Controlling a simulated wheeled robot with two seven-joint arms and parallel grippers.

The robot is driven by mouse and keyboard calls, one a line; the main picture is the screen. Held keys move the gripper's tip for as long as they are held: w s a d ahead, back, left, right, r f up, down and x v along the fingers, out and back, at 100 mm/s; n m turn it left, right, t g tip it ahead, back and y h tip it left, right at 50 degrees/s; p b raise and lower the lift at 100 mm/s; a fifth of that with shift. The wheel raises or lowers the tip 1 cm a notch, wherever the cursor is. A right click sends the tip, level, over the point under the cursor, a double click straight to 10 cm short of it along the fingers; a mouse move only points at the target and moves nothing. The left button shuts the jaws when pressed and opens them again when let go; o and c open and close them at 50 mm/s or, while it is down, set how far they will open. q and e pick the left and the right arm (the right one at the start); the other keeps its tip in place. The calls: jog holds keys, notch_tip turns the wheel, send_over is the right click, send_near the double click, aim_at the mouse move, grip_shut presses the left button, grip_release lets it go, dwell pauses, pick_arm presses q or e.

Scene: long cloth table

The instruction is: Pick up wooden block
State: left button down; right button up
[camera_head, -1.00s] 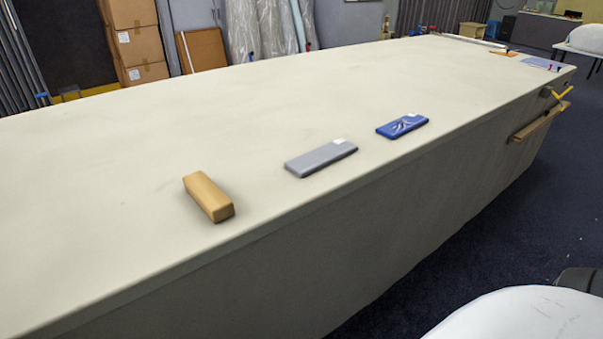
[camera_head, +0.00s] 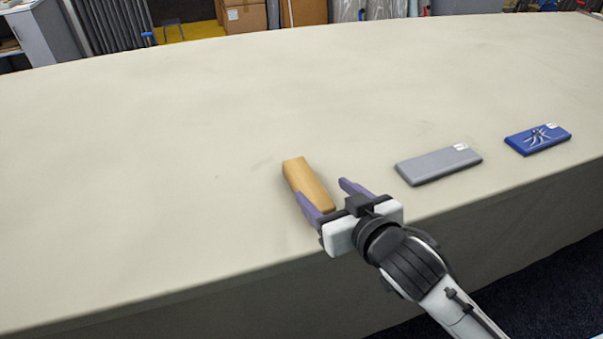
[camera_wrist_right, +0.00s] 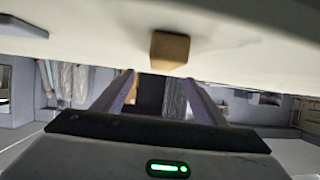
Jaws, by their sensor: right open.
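The wooden block (camera_head: 308,184) lies on the long cloth table (camera_head: 180,160) near its front edge in the head view. My right gripper (camera_head: 321,192) is open, with its purple fingers at the block's near end; one finger overlaps the block's near left side in the picture. In the right wrist view, the end of the block (camera_wrist_right: 169,50) shows just beyond the two spread fingertips (camera_wrist_right: 160,78), with nothing between them. I cannot tell whether a finger touches the block. My left gripper is not in view.
A grey flat box (camera_head: 438,165) lies to the right of the block, and a blue flat box (camera_head: 538,139) lies farther right. The table is bare to the left and behind the block. The table's front edge runs just below the gripper.

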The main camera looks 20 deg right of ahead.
aim_at(312, 189)
jog(key=x, duration=0.3)
jog(key=shift+w+a+f, duration=0.1)
jog(key=shift+w+f, duration=0.1)
jog(key=shift+f, duration=0.05)
jog(key=x, duration=0.4)
jog(key=shift+s+a+f, duration=0.1)
jog(key=shift+a+f, duration=0.1)
jog(key=shift+f, duration=0.25)
jog(key=shift+w+f, duration=0.15)
jog(key=shift+w, duration=0.3)
jog(key=c, duration=1.3)
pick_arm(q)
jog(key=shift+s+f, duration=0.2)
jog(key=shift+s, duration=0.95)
